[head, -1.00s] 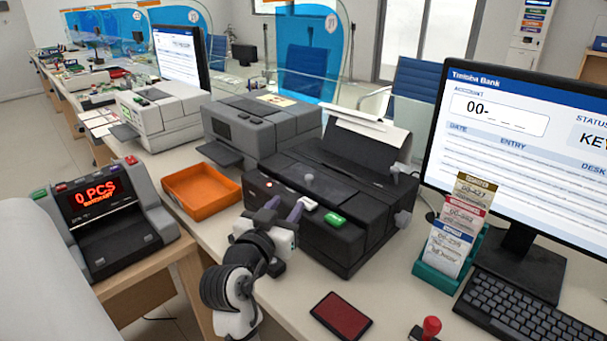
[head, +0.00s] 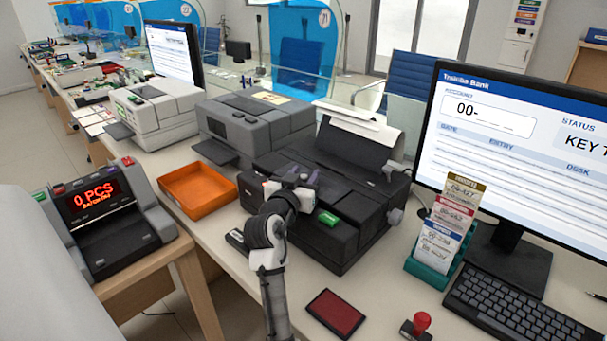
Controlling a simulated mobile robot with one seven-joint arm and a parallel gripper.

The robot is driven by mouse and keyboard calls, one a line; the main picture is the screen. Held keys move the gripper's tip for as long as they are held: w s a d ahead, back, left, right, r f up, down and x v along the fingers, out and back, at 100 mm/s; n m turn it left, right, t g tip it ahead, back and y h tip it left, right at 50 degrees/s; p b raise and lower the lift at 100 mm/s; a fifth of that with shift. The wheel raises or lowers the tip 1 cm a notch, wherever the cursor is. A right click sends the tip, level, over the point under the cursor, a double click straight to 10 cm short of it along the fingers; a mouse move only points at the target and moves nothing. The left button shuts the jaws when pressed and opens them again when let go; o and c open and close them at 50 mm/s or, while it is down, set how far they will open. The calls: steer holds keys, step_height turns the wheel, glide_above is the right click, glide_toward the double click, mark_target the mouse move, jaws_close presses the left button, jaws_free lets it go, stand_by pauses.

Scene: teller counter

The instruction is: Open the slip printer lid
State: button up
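The slip printer (head: 345,232) is the black machine in the middle of the counter, with white paper (head: 362,125) standing at its back. Its dark lid (head: 335,190) looks down, lying flat on top. My gripper (head: 308,176) is over the front of the lid, where the lid's small grey knob was visible earlier. The wrist and gripper body cover the knob and part of the printer's front. I cannot tell whether the fingers are apart or touch the knob. A green button (head: 328,218) shows on the printer's front right.
An orange tray (head: 197,191) and a grey machine (head: 252,128) stand to the left. A teal slip holder (head: 437,262), a monitor (head: 525,135) and a keyboard (head: 530,306) are at the right. A red pad (head: 335,312) and a red-handled stamp (head: 421,324) lie in front.

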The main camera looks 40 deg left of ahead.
steer(key=shift+c, duration=0.5)
jaws_close()
